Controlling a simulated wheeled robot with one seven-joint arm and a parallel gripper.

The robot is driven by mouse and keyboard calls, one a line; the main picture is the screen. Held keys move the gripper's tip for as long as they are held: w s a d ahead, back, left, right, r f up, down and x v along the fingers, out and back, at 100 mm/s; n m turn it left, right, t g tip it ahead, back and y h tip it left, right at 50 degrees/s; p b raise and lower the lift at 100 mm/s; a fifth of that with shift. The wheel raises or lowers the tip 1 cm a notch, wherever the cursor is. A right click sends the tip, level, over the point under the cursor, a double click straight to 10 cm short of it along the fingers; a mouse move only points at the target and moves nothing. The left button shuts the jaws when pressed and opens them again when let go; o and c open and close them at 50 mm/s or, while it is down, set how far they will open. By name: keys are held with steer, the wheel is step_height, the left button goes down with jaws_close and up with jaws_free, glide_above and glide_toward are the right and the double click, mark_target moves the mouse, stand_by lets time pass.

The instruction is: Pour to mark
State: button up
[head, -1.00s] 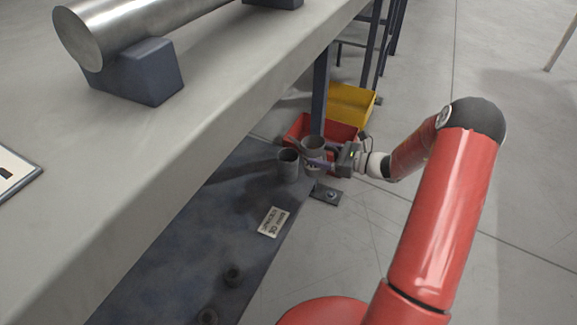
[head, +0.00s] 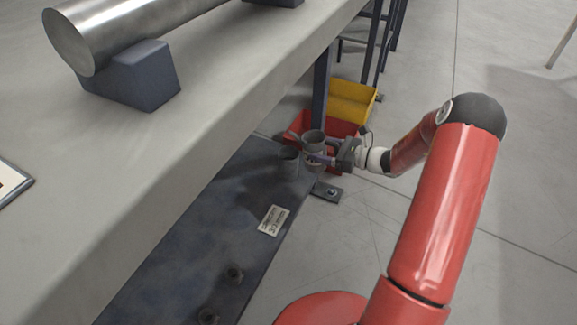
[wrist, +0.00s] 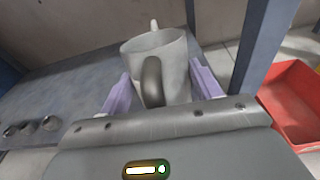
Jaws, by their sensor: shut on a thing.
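My gripper (head: 322,157) is shut on a grey mug (head: 313,140), with its purple fingers on either side of it. In the wrist view the mug (wrist: 160,58) has its handle towards the camera and its rim up; its contents cannot be made out.
The dark plate (head: 215,225) carries a label (head: 272,221) and bolts near its front. A large grey bench (head: 200,130) overhangs at left, its blue leg (head: 320,90) close behind the mug. A red bin (head: 340,128) and yellow bin (head: 352,101) stand behind.

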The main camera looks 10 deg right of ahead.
mark_target(322, 139)
steer(key=shift+s+d+r+m+g+h+p, duration=0.15)
steer(key=shift+r+g+h+p, duration=0.35)
steer(key=shift+p, duration=0.9)
steer(key=shift+w+a+r+m+g+h+p, duration=0.15)
steer(key=shift+r+p, duration=0.5)
steer(key=shift+p, duration=0.75)
stand_by(0.7)
steer(key=shift+r+m+g+h+p, duration=0.3)
steer(key=shift+r+g+h+p, duration=0.55)
steer(key=shift+p, duration=2.05)
stand_by(1.6)
